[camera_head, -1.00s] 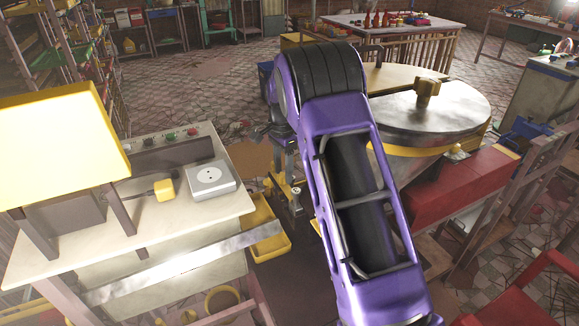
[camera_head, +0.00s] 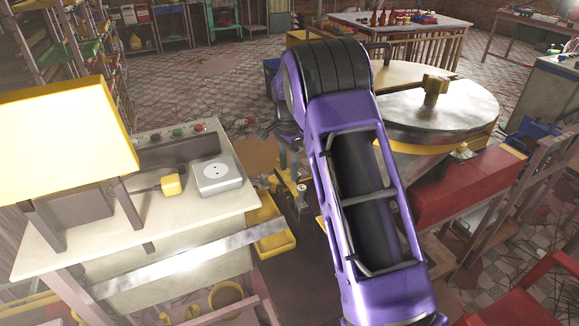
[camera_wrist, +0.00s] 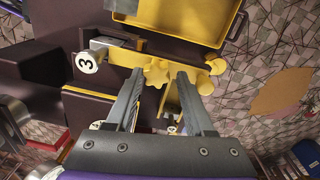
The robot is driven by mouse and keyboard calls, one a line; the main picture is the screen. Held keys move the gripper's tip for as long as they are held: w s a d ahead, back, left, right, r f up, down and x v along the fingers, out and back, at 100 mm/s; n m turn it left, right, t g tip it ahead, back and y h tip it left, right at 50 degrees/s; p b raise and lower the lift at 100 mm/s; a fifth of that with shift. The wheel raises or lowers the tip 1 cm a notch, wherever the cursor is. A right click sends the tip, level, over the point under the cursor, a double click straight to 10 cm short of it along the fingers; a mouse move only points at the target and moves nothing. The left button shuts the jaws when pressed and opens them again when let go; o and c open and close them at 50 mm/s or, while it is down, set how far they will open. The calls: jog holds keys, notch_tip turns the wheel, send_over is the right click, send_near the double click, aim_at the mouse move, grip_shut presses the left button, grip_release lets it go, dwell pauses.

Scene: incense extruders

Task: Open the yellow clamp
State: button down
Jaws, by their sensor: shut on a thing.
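The yellow clamp (camera_wrist: 125,57) lies across the middle of the wrist view, a bar with a star-shaped knob (camera_wrist: 156,73) on it. The two grey fingers of my gripper (camera_wrist: 158,76) reach to this knob, one on each side, and are shut on it. A thin gap seems to show beside the knob, so the exact contact is hard to see. In the head view, yellow parts (camera_head: 286,190) of the fixture show left of my purple arm, which hides much of the area.
A yellow tray (camera_wrist: 195,22) is just beyond the clamp; it also shows in the head view (camera_head: 283,243). A round white label marked 3 (camera_wrist: 87,62) is left of the clamp. A bench with a white box (camera_head: 219,175) stands left, and a large round metal drum (camera_head: 445,112) right.

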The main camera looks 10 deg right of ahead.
jog(key=shift+w+a+r+t, duration=0.35)
jog(key=shift+w+a, duration=0.2)
jog(key=shift+w, duration=0.2)
jog(key=c, duration=0.7)
grip_release()
jog(key=shift+o, duration=1.3)
jog(key=shift+w+f, duration=0.15)
jog(key=shift+w, duration=0.15)
jog(key=shift+d, duration=0.1)
jog(key=shift+r, duration=0.55)
notch_tip(320, 180, up, 16)
jog(key=p, duration=0.1)
jog(key=shift+s+d+p, duration=0.15)
jog(key=shift+s+p, duration=0.1)
jog(key=shift+p, duration=0.15)
